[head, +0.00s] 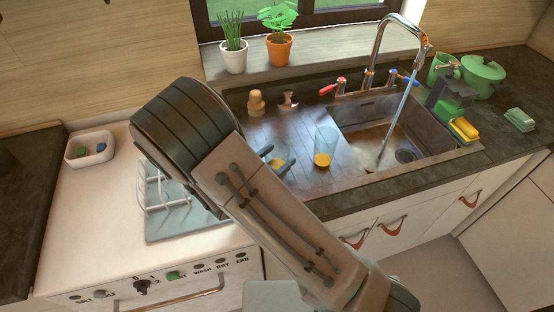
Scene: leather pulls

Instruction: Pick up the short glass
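Two glasses stand on the ribbed metal drainboard left of the sink basin. The taller one (326,146) is clear with orange-yellow liquid at its bottom and stands in plain view. A second, lower glass (283,157) with some yellowish content shows just right of my forearm, partly hidden by it; it looks like the short glass. My gripper (268,153) is mostly hidden behind my arm. Only dark finger parts show, close to the short glass. I cannot tell whether they touch it or how far apart they are.
A tap (376,50) runs water into the sink basin (400,140). A tan bottle (256,103) stands behind the drainboard. A wire dish rack (160,190) is at left, partly behind my arm. Green pots (483,76) and a yellow sponge (464,130) are at right.

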